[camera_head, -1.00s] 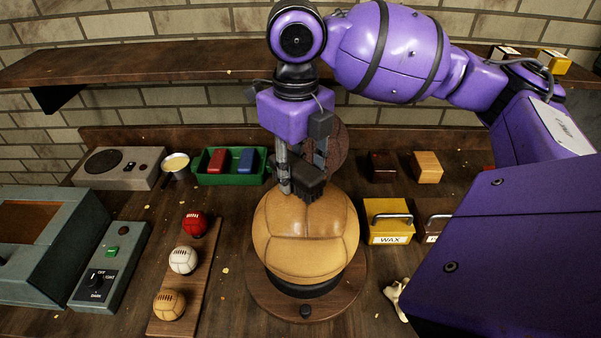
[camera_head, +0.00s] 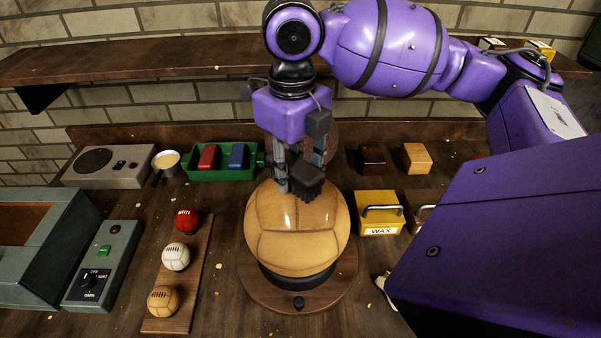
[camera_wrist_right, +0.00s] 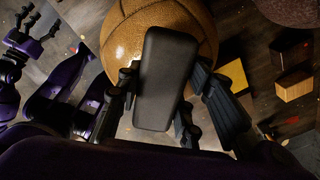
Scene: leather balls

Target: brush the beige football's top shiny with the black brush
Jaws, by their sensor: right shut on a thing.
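The beige football (camera_head: 297,235) sits on a black ring over a round wooden base, in the middle of the head view. Its top has glossy highlights; in the right wrist view (camera_wrist_right: 130,35) its near side shows. My right gripper (camera_head: 299,168) is above the ball, shut on the black brush (camera_head: 306,181). The brush's dark bristles are at the ball's upper back and seem to touch it. In the right wrist view the brush's smooth black back (camera_wrist_right: 166,80) lies between the fingers and hides part of the ball. My left gripper (camera_wrist_right: 38,20) is open and empty, far off at the upper left.
Small red, white (camera_head: 176,256) and tan balls lie on a wooden strip to the left. Behind stand a green tray (camera_head: 222,176) with red and blue blocks and a tin cup (camera_head: 166,164). A yellow wax box (camera_head: 378,222) is close on the right. A grey switch box (camera_head: 100,270) is far left.

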